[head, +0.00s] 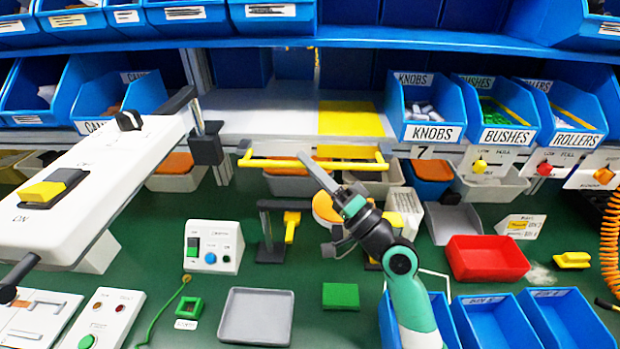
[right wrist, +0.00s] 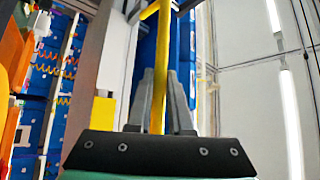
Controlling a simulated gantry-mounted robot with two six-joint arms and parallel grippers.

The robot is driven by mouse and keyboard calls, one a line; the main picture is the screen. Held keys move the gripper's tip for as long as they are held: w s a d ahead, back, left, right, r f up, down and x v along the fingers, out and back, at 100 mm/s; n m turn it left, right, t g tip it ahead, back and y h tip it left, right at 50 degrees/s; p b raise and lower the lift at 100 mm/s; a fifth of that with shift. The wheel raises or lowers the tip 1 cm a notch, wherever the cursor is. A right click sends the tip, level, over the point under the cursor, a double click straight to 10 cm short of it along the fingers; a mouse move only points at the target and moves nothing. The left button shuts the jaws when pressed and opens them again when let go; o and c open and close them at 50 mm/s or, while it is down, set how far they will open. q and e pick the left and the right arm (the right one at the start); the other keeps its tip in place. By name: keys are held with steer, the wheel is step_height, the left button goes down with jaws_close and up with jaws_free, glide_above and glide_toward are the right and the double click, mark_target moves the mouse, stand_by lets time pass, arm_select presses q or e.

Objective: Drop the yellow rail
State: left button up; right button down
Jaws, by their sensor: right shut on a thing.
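The yellow rail (head: 340,165) is a horizontal bar with bent ends, mounted along the front of the shelf in the head view. My right gripper (head: 304,160) reaches up to it from below and is shut on its middle part. In the right wrist view the yellow rail (right wrist: 158,85) runs between the two grey fingers of the right gripper (right wrist: 163,95). The fingers hide part of the rail in the head view. My left gripper is not in view.
Behind the rail is a white shelf top with a yellow patch (head: 350,119). Blue bins of knobs (head: 431,131) stand to the right. A white box with a yellow and black switch (head: 52,188) fills the left. A grey tray (head: 256,316) and red tray (head: 487,258) lie on the green table.

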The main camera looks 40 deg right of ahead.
stand_by(0.4)
steer(key=c, duration=0.8)
jaws_free()
steer(key=shift+c, duration=0.2)
steer(key=v, duration=1.1)
steer(key=shift+s+b, duration=0.3)
steer(key=shift+b, duration=0.05)
steer(key=shift+f, duration=0.1)
